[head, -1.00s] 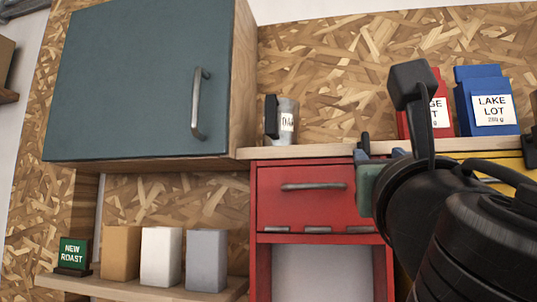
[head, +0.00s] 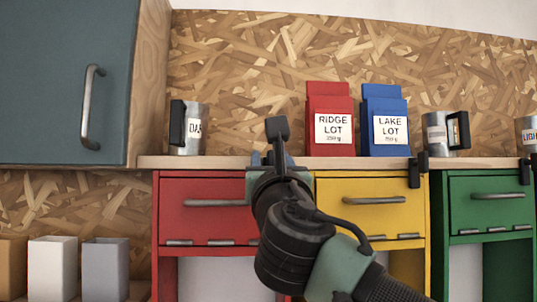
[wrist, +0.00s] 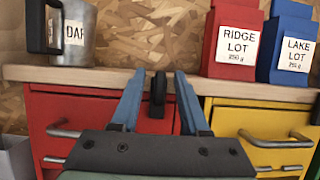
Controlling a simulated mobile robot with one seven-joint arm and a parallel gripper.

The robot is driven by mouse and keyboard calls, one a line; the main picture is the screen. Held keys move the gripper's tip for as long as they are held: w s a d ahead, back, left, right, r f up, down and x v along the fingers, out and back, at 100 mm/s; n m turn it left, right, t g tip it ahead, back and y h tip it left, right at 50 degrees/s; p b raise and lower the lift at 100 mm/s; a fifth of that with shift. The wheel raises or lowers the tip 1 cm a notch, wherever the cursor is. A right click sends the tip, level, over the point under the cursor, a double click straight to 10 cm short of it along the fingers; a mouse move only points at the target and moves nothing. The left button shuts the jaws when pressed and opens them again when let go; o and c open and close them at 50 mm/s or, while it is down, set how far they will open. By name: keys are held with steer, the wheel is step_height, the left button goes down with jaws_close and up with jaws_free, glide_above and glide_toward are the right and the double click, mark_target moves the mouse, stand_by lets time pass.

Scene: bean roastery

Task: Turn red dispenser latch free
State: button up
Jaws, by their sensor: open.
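The red dispenser (head: 205,222) has a metal bar handle and hangs under the wooden shelf; it also shows in the wrist view (wrist: 60,108). Its latch (wrist: 158,90) is a small black upright piece at the shelf's front edge, near the dispenser's right side. My gripper (wrist: 160,76) is open, with its two blue fingers on either side of the latch in the picture. I cannot tell whether either finger touches it. In the head view my gripper (head: 268,160) and wrist cover the latch.
The yellow dispenser (head: 370,215) and green dispenser (head: 490,213) stand to the right, each with a black latch. On the shelf (head: 230,162) are a labelled metal mug (head: 193,135), the red RIDGE LOT bag (head: 330,130), the blue LAKE LOT bag (head: 384,128) and further mugs.

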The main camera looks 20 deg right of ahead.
jaws_close()
steer(key=shift+m, duration=0.4)
steer(key=m+h+b, duration=0.1)
steer(key=m, duration=0.1)
steer(key=m+g+h+b, duration=0.1)
steer(key=m, duration=0.2)
steer(key=shift+a+f+h+b, duration=0.1)
steer(key=shift+f+h+b, duration=0.05)
steer(key=shift+h+b, duration=0.25)
steer(key=m+g+h, duration=0.1)
steer(key=m, duration=0.2)
steer(key=m+g+h+b, duration=0.1)
steer(key=m, duration=0.2)
steer(key=m+g, duration=0.1)
steer(key=m, duration=0.2)
steer(key=m+g, duration=0.2)
steer(key=m, duration=0.1)
steer(key=shift+s+h, duration=0.1)
steer(key=shift+h, duration=0.3)
steer(key=shift+d+m+g+p, duration=0.15)
steer(key=shift+m+g, duration=0.25)
steer(key=shift+m, duration=0.75)
steer(key=shift+d+m+g+p, duration=0.15)
steer(key=shift+m+g, duration=0.25)
steer(key=shift+m, duration=0.75)
steer(key=shift+f+y, duration=0.1)
steer(key=shift+y, duration=0.2)
